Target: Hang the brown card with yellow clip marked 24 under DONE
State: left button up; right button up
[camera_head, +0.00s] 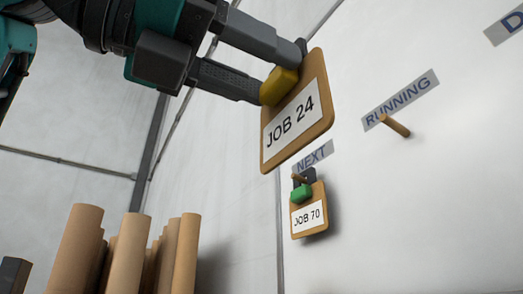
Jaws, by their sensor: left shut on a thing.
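My left gripper (276,68) comes in from the upper left and is shut on the brown card marked JOB 24 (318,121) at its yellow clip (280,84). The card hangs tilted in front of the wall, above and left of the NEXT label. A sign cut off at the top right edge (507,26) shows only the letter D. Its peg is not in view. My right gripper is not in view.
A brown card marked JOB 70 (309,232) with a green clip (302,193) hangs on the peg under NEXT (314,156). The peg (396,126) under RUNNING (401,99) is bare. Several brown rolls (127,255) stand at the lower left.

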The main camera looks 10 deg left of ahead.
pick_arm(q)
jog(key=shift+r+p, duration=0.3)
jog(key=shift+r, duration=0.05)
dwell(0.7)
jog(key=v, duration=0.4)
jog(key=shift+s+a+r, duration=0.15)
jog(key=shift+s+r, duration=0.05)
jog(key=shift+r, duration=0.2)
dwell(0.5)
jog(key=shift+a, duration=0.1)
jog(key=shift+v, duration=2.95)
